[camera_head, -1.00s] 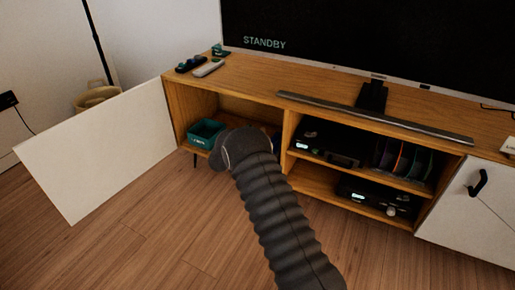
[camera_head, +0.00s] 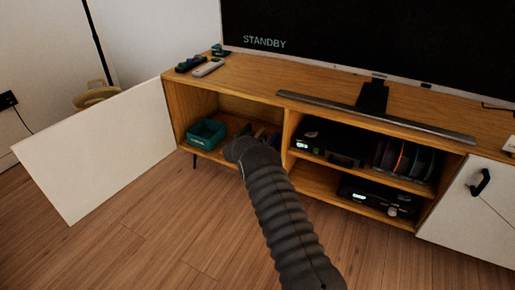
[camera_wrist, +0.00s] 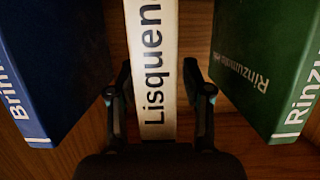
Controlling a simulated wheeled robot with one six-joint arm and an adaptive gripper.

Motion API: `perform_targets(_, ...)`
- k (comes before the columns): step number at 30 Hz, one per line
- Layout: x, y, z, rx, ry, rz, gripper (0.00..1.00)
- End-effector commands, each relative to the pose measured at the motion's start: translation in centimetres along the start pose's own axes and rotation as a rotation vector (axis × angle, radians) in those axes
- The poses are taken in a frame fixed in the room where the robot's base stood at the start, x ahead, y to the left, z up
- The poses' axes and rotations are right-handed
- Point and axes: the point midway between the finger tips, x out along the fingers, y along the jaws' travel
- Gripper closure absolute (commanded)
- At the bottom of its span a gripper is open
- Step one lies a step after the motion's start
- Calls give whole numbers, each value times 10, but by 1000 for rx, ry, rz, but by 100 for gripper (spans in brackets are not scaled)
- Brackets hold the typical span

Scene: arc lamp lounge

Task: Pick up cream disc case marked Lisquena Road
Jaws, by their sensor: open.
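The cream disc case (camera_wrist: 153,60) shows in the wrist view as an upright cream spine with the dark letters "Lisquen"; the rest of the name is cut off or hidden. My gripper (camera_wrist: 160,80) is open, with one finger on each side of the cream spine. I cannot tell whether either finger touches it. In the head view my arm reaches into the left open compartment of the cabinet (camera_head: 230,74), and its end hides most of the cases there.
A blue case (camera_wrist: 60,60) stands left of the cream one and a green case (camera_wrist: 262,60) stands right, each with a gap. A teal bin (camera_head: 206,134) sits in the compartment's left side. The open white door (camera_head: 95,150) extends left. Wood floor in front is clear.

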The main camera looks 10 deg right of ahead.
Motion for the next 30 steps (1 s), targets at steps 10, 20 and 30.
perform_targets(10,0,0,0,0,0,0,98)
perform_targets(20,0,0,0,1,0,0,100)
perform_targets(30,-12,0,-38,3,1,0,100)
